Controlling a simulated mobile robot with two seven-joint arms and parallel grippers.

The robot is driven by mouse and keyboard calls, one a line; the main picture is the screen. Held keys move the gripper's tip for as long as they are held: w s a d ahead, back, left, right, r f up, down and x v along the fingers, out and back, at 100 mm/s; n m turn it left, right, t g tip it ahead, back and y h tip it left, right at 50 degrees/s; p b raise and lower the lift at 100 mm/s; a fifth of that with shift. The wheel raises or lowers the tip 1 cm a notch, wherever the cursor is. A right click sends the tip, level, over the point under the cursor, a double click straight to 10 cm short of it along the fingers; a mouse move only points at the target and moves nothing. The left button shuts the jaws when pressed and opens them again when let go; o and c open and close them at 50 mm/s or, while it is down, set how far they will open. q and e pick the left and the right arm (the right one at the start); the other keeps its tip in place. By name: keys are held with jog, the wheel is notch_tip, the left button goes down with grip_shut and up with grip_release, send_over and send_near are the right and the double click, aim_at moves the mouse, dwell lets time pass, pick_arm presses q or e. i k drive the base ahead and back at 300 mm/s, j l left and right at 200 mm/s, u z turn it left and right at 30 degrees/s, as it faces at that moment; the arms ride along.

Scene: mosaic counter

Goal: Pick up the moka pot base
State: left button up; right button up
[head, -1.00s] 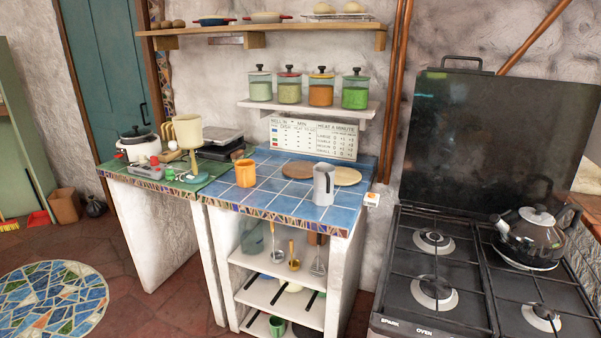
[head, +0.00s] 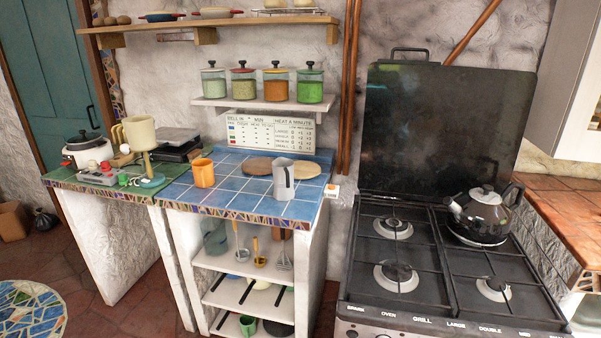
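A grey metal vessel with a dark handle (head: 283,182) stands upright on the blue-tiled counter (head: 235,200), near its right front part. It may be a moka pot part, but I cannot tell whether it is the base. An orange mug (head: 203,173) stands to its left. Neither of my grippers shows in the head view.
Two round boards (head: 258,166) lie behind the grey vessel. The gas stove (head: 410,250) with a kettle (head: 484,215) stands to the right. A green counter (head: 100,182) with a cream pot-like item (head: 140,132) is to the left. The red floor (head: 120,315) in front is largely clear.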

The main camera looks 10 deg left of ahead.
aim_at(287, 194)
jog(key=i+j+z, duration=0.25)
jog(key=j+z, duration=0.25)
jog(key=j, duration=0.15)
jog(key=i+j+z, duration=0.2)
jog(key=j, duration=0.2)
jog(key=j+z, duration=0.25)
jog(key=j, duration=0.15)
